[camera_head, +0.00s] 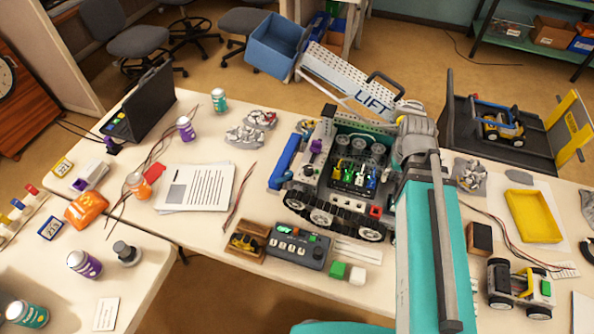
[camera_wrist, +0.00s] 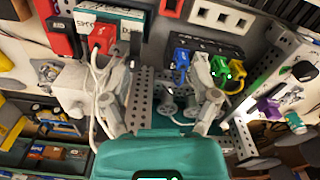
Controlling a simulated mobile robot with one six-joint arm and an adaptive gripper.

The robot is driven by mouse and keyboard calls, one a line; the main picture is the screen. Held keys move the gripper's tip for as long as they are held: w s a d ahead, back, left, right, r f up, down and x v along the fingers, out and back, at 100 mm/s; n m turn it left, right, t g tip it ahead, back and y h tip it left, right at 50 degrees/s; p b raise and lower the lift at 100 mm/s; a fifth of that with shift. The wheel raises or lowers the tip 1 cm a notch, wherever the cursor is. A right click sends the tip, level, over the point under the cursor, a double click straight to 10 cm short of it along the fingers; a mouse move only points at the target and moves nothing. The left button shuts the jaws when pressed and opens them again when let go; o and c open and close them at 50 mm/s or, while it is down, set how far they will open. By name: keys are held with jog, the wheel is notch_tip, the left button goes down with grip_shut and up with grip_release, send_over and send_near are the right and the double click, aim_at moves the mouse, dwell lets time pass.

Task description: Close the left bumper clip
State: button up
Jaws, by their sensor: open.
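The tracked robot (camera_head: 340,215) stands on the table, its top open over wiring and colored plugs. A blue bumper (camera_head: 287,163) runs along its left side. A small purple part (camera_head: 316,146) sits near that bumper, and a purple part also shows in the wrist view (camera_wrist: 268,108). I cannot tell which part is the left bumper clip or whether it is closed. My gripper (camera_wrist: 162,88) is open and empty, its two grey fingers spread above the robot's perforated frame. In the head view my gripper (camera_head: 414,140) is over the robot's right back part; its fingertips are hard to make out.
Blue, green and yellow plugs (camera_wrist: 208,70) are close to my right finger in the wrist view. A LIFT ramp (camera_head: 350,80) stands behind the robot. A control box (camera_head: 297,246) lies in front. A yellow tray (camera_head: 533,215) and a small vehicle (camera_head: 520,285) are at right.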

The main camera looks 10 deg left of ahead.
jog(key=d, duration=0.1)
jog(key=s+d+m, duration=0.1)
jog(key=d+m, duration=0.1)
jog(key=shift+s+d, duration=0.3)
jog(key=shift+s, duration=0.1)
